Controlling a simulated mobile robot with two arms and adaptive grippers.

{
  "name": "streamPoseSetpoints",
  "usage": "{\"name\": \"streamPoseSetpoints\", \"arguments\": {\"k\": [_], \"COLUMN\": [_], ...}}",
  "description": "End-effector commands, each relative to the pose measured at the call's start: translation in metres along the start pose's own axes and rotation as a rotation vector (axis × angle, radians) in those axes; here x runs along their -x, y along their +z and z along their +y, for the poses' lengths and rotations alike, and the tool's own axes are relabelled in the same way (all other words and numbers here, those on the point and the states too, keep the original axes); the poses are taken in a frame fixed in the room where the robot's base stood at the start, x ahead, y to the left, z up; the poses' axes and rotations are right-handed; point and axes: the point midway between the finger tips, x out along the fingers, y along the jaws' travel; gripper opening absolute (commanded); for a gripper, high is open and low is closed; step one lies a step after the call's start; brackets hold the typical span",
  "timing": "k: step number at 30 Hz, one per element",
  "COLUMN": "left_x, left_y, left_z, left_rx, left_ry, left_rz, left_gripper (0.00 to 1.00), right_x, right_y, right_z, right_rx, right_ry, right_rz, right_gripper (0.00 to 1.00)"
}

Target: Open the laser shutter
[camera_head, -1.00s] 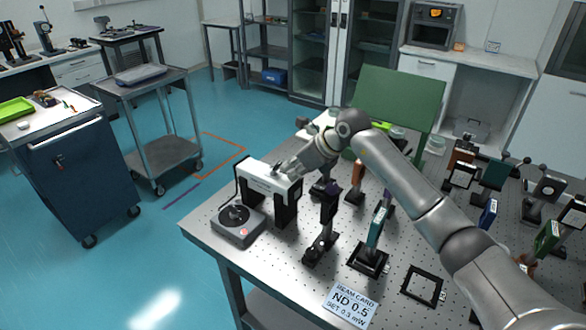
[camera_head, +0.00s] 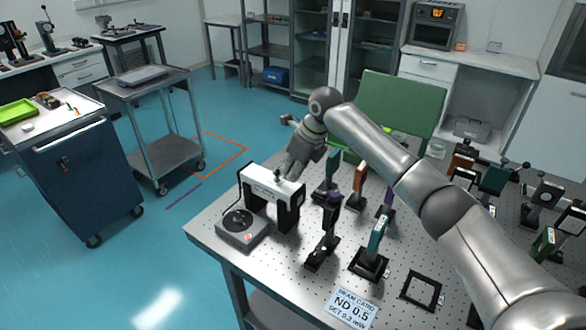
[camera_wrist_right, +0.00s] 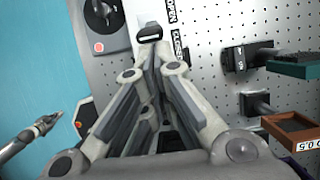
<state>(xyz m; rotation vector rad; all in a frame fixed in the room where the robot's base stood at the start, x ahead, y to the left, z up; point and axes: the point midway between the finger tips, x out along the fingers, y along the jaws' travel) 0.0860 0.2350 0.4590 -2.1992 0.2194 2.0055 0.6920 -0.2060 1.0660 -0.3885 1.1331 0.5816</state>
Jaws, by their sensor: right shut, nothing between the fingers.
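The laser shutter is a white bridge-shaped housing (camera_head: 258,182) on black legs near the table's left corner. A small dark lever (camera_head: 277,175) stands on its top. My right gripper (camera_head: 281,172) is shut and empty, with its tips right at the lever; whether they touch it I cannot tell. In the right wrist view the closed fingertips (camera_wrist_right: 150,46) lie just below a dark lever end with a pale face (camera_wrist_right: 149,32). An OPEN label (camera_wrist_right: 172,10) and a CLOSED label (camera_wrist_right: 180,44) are beside it. The lever's exact setting is unclear.
A grey control box (camera_head: 242,230) with a dial and red button sits in front of the housing. Optic mounts (camera_head: 322,245) crowd the table to the right, and a green panel (camera_head: 400,105) stands behind. A beam card (camera_head: 352,307) lies at the front edge.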

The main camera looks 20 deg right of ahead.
Motion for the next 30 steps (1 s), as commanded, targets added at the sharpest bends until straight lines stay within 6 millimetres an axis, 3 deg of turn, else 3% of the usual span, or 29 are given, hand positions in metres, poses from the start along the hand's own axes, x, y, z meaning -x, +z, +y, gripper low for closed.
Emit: {"name": "streamPoseSetpoints", "arguments": {"k": [10,30], "left_x": [-0.006,0.006], "left_y": [-0.002,-0.002], "left_z": [-0.001,0.0], "left_rx": [0.0,-0.001], "left_ry": [-0.001,0.0], "left_rz": [0.003,0.002], "left_gripper": [0.0,0.0], "right_x": [0.005,0.022], "right_y": [0.017,0.023], "right_z": [0.0,0.0], "right_rx": [0.001,0.001], "right_ry": [-0.001,0.0], "right_rz": [0.035,0.034], "right_gripper": [0.0,0.0]}}
